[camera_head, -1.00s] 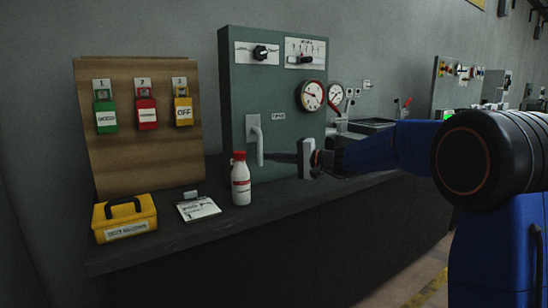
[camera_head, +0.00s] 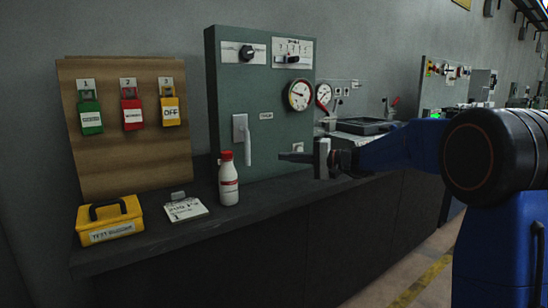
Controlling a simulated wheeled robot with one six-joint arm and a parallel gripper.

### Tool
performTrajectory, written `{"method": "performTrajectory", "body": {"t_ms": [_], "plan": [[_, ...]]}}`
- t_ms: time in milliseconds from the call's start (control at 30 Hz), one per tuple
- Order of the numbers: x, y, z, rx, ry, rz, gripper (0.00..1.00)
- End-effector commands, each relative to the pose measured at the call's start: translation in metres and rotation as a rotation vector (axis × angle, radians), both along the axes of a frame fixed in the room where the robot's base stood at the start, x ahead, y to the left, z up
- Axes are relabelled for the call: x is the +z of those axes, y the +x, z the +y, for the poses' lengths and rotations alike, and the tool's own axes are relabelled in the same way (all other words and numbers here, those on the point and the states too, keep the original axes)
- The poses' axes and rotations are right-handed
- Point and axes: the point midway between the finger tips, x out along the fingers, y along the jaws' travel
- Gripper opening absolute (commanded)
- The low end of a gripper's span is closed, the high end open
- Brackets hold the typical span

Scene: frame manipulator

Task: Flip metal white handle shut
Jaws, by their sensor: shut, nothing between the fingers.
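The white metal handle (camera_head: 247,146) is on the lower left of the green panel (camera_head: 270,128). Its lever hangs down, slightly tilted, from a pale mounting plate. My gripper (camera_head: 282,156) is shut and empty. It is to the right of the handle in the picture, with a visible gap between its fingertips and the lever. The fingers point left toward the handle.
A white bottle with a red cap (camera_head: 228,178) stands on the dark counter (camera_head: 190,230), below and left of the handle. A notepad (camera_head: 186,209) and a yellow box (camera_head: 110,220) lie further left. A wooden board (camera_head: 110,150) holds three coloured padlocks. Gauges (camera_head: 300,95) are above my gripper.

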Motion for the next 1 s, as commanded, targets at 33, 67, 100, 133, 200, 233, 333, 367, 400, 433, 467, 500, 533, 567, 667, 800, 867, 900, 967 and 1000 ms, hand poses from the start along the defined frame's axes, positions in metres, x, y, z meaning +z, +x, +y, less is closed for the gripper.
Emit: {"method": "performTrajectory", "body": {"t_ms": [33, 67, 100, 133, 200, 233, 333, 367, 400, 433, 467, 500, 533, 567, 667, 800, 867, 900, 967, 1000], "plan": [[0.001, -0.003, -0.009, -0.002, 0.001, -0.001, 0.00], [0.001, -0.004, -0.013, -0.002, 0.001, -0.001, 0.00], [0.000, -0.006, -0.018, -0.002, 0.001, -0.001, 0.00], [0.000, -0.008, -0.021, -0.002, 0.001, -0.001, 0.00], [0.000, -0.011, -0.028, -0.002, 0.001, -0.001, 0.00], [0.000, -0.012, -0.030, -0.001, 0.001, 0.000, 0.00], [0.000, -0.014, -0.034, 0.000, 0.000, -0.001, 0.00], [0.000, -0.014, -0.035, 0.000, 0.000, -0.001, 0.00], [0.000, -0.015, -0.035, 0.000, 0.000, -0.001, 0.00], [0.000, -0.015, -0.036, 0.000, 0.000, -0.001, 0.00], [0.000, -0.015, -0.036, 0.000, 0.000, -0.001, 0.00], [0.000, -0.015, -0.036, 0.000, 0.000, -0.001, 0.00], [0.000, -0.015, -0.036, 0.000, 0.000, -0.001, 0.00], [0.000, -0.015, -0.036, 0.000, 0.001, -0.001, 0.00], [0.000, -0.015, -0.036, 0.000, 0.001, 0.000, 0.00], [0.000, -0.021, -0.035, 0.004, -0.013, 0.001, 0.00], [-0.001, -0.031, -0.034, 0.012, -0.036, 0.005, 0.00], [-0.002, -0.041, -0.033, 0.018, -0.057, 0.009, 0.00], [-0.006, -0.060, -0.031, 0.029, -0.101, 0.018, 0.00], [-0.009, -0.074, -0.031, 0.037, -0.136, 0.025, 0.00]]}}
